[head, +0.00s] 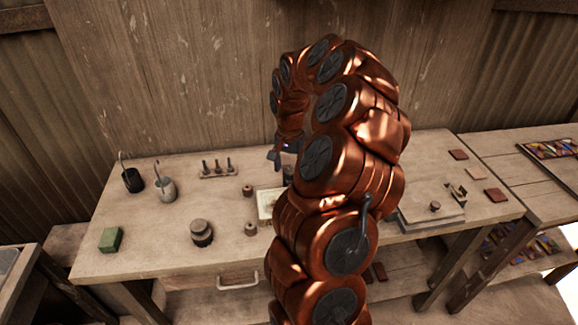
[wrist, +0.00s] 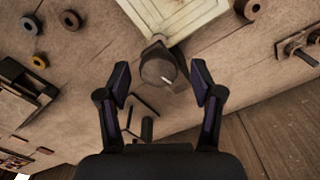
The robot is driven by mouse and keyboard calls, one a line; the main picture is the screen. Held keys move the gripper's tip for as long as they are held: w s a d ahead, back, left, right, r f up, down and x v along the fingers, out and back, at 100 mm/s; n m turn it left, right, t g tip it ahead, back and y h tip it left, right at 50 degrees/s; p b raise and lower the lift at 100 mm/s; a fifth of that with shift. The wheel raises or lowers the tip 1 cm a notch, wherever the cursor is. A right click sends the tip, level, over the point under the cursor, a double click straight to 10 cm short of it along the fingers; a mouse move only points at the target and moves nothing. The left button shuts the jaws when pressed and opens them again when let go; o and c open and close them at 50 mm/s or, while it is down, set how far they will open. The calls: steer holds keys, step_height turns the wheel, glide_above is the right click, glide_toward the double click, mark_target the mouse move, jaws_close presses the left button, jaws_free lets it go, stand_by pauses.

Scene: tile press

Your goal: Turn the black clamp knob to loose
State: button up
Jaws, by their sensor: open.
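The black clamp knob (wrist: 154,72) is a dark round piece with a short pale mark near its edge, seen in the wrist view. It sits at the lower corner of a cream framed panel (wrist: 190,14). My gripper (wrist: 160,75) is open, with one finger to the left and one to the right of the knob. I see a gap on both sides, and cannot tell the height between fingers and knob. In the head view my arm hides the knob and most of the gripper; the cream panel (head: 266,204) shows partly beside the arm.
A dark jar (head: 202,233), a green block (head: 110,239), cups with tools (head: 165,188) and a stamp rack (head: 218,168) stand left on the bench. A flat board (head: 430,214) and brown tiles (head: 496,195) lie right. Thin black rods (wrist: 143,104) show below the knob.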

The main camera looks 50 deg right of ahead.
steer(key=shift+f, duration=0.1)
steer(key=shift+a, duration=0.1)
steer(key=c, duration=1.2)
steer(key=shift+o, duration=0.3)
